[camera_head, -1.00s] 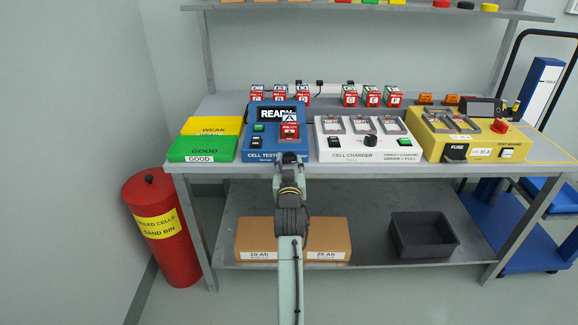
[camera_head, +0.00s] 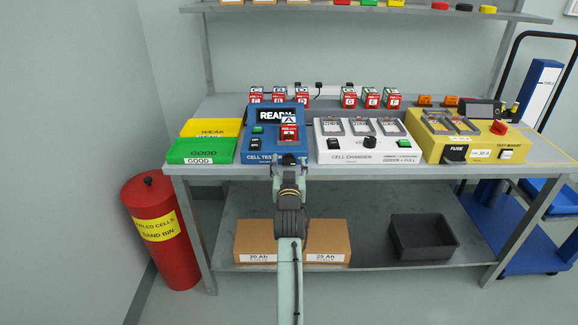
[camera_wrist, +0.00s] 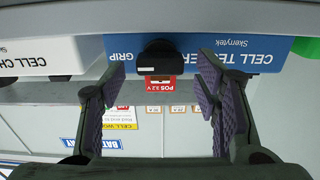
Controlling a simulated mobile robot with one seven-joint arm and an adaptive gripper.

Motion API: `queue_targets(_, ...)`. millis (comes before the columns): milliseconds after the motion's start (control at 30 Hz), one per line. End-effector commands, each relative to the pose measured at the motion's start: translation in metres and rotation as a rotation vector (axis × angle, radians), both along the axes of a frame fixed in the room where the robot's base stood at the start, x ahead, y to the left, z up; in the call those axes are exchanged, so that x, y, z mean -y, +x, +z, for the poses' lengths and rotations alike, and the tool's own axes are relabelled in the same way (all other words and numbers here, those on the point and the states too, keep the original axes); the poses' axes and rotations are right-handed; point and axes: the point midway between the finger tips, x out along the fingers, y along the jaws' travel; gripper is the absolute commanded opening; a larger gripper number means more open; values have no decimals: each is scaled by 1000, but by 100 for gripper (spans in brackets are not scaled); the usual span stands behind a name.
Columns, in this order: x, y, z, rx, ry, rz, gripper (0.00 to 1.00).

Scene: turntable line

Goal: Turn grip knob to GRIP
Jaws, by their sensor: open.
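The blue cell tester (camera_head: 262,143) stands on the bench, with a READY display and a red-and-white cell marked A (camera_head: 289,131) in it. In the wrist view its blue front (camera_wrist: 240,54) shows a black knob (camera_wrist: 160,52) beside the word GRIP (camera_wrist: 120,56). Which way the knob points is not clear. My gripper (camera_head: 289,167) is in front of the tester in the head view and hides part of its front. In the wrist view my gripper (camera_wrist: 161,92) is open and empty. Its fingers are on either side of the knob, apart from it.
The white cell charger (camera_head: 350,157) is just right of the tester, and the yellow test board (camera_head: 480,143) is further right. Green GOOD (camera_head: 200,149) and yellow WEAK (camera_head: 210,124) trays are at left. The bench edge (camera_head: 400,168) runs below them.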

Motion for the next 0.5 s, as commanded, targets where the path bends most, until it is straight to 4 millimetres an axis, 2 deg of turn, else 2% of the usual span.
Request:
queue_targets(167,0,-11,-1,-2,0,0,57)
queue_targets(500,0,-80,-1,-1,1,0,57)
